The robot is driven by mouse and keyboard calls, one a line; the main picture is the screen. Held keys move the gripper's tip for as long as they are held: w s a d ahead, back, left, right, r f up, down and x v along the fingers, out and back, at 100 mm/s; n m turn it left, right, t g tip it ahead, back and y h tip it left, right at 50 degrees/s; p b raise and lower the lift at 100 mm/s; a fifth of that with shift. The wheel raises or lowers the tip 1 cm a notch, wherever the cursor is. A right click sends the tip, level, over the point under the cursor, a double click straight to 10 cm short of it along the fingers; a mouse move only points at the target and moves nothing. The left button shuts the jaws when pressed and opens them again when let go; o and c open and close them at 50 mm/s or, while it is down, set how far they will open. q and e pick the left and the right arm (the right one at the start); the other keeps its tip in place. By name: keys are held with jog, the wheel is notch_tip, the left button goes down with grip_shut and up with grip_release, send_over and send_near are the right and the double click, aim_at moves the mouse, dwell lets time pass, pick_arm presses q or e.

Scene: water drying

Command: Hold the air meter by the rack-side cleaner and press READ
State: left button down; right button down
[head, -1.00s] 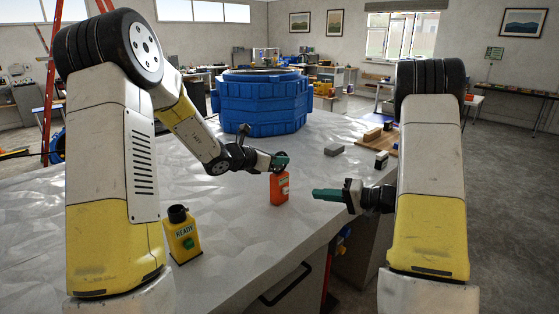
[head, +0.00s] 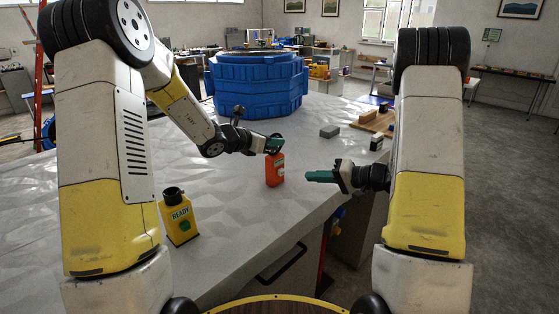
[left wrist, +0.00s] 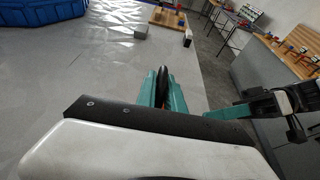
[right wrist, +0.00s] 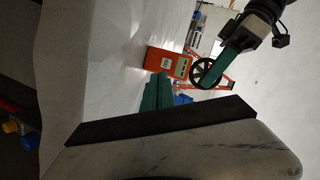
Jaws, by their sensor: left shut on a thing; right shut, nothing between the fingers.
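An orange air meter (head: 275,172) with a black spoked ring at its top is upright near the table's right edge. My left gripper (head: 274,146) is shut on its ring; the black ring (left wrist: 162,87) shows edge-on between the green fingers in the left wrist view. In the right wrist view its orange body (right wrist: 159,62) shows a white label and a greenish panel. I cannot tell whether its base touches the table. A yellow unit (head: 178,216) with a black cap, READY label and green button stands nearer, to the left. My right gripper (head: 319,176) is shut and empty, right of the meter, apart from it.
A large blue ribbed tub (head: 256,82) stands at the back of the grey faceted table (head: 230,220). A grey block (head: 329,131), a wooden board (head: 378,122) and a small black-and-white block (head: 377,142) lie behind my right gripper. The table middle is clear.

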aim_at(281, 172)
jog(key=shift+s+a+f+n+h, duration=0.15)
jog(key=shift+a+h, duration=0.15)
jog(key=shift+h, duration=0.3)
jog(key=shift+s+a+r+n+h, duration=0.15)
jog(key=shift+a+h, duration=0.15)
jog(key=shift+h, duration=0.3)
jog(key=shift+s+f+h, duration=0.25)
jog(key=shift+s+h, duration=0.05)
jog(key=shift+h, duration=0.3)
jog(key=shift+s+f+n+g+h, duration=0.15)
jog(key=shift+s+n+g+h, duration=0.2)
jog(key=shift+s+h, duration=0.5)
jog(key=shift+s+d+f+n+h, duration=0.2)
jog(key=shift+s+d+h, duration=0.3)
jog(key=shift+h, duration=0.35)
jog(key=shift+w+a, duration=0.1)
jog(key=shift+w, duration=0.05)
jog(key=shift+w+a, duration=3)
jog(key=shift+a, duration=0.05)
jog(key=shift+w+a, duration=0.1)
jog(key=shift+w+a+r, duration=0.1)
jog(key=shift+w+a, duration=0.1)
